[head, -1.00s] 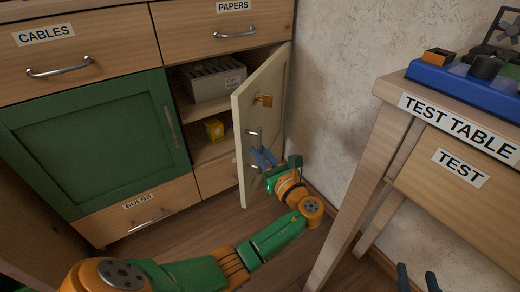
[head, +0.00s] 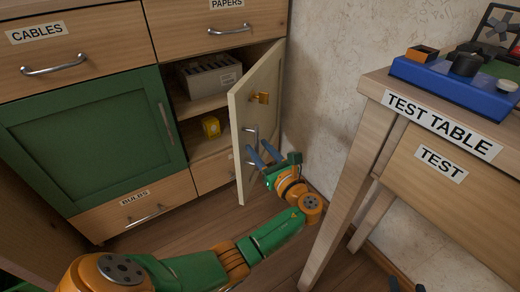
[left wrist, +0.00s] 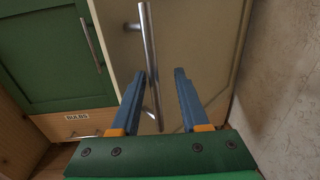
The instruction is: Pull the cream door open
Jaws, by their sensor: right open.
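The cream door (head: 262,110) stands ajar at the right of the cabinet, swung out toward me, with shelves showing behind it. Its upright metal handle (head: 251,152) is on its outer face, near the free edge; it also shows in the left wrist view (left wrist: 149,60). My left gripper (head: 261,153) is open in front of the handle. In the left wrist view the handle's lower part shows between the two spread blue fingers (left wrist: 163,72), nearer the left one; neither finger grips it. Only the fingertips of my right gripper (head: 406,286) show at the bottom edge, apart and empty.
A green door (head: 90,140) stands shut left of the opening. A grey box (head: 208,75) and a yellow box (head: 211,127) sit on the shelves. The test table (head: 375,100) stands to the right, and the wall (head: 330,80) is close behind the cream door.

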